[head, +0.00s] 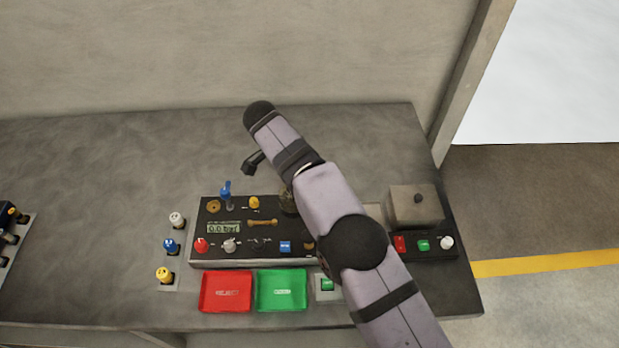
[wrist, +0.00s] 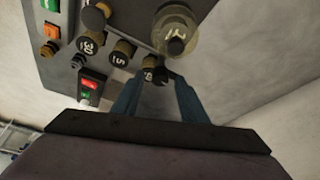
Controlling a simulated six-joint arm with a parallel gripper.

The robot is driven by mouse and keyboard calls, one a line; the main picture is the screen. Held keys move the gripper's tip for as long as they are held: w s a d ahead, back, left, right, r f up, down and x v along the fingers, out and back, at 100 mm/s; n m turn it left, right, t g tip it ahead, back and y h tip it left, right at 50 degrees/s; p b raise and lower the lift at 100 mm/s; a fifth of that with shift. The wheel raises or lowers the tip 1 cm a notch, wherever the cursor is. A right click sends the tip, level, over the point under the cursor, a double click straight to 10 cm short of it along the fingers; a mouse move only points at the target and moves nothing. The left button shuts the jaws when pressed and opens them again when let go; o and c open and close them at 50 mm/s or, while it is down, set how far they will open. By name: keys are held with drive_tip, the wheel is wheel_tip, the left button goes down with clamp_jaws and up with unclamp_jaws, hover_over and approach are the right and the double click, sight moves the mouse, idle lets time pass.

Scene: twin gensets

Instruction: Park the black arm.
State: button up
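No separate black arm can be made out for certain. A short black piece (head: 253,162) juts out to the left beside my arm in the head view, above the console; my arm hides where it joins. In the wrist view my gripper (wrist: 156,82) has two dark blue fingers set apart. A small dark knob (wrist: 155,75) with a pale mark shows between or just beyond the tips; I cannot tell whether they touch it. The fingers are not clearly visible in the head view.
A black console (head: 215,252) with a display, knobs and buttons lies on the grey bench. In front are a red tray (head: 226,306) and a green tray (head: 282,304). A grey box (head: 414,205) stands at right. The wrist view shows a panel (wrist: 215,45) with numbered knobs.

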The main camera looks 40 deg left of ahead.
drive_tip(key=shift+r, duration=0.1)
drive_tip(key=p+v, duration=0.1)
drive_tip(key=v, duration=0.6)
idle(0.4)
idle(0.5)
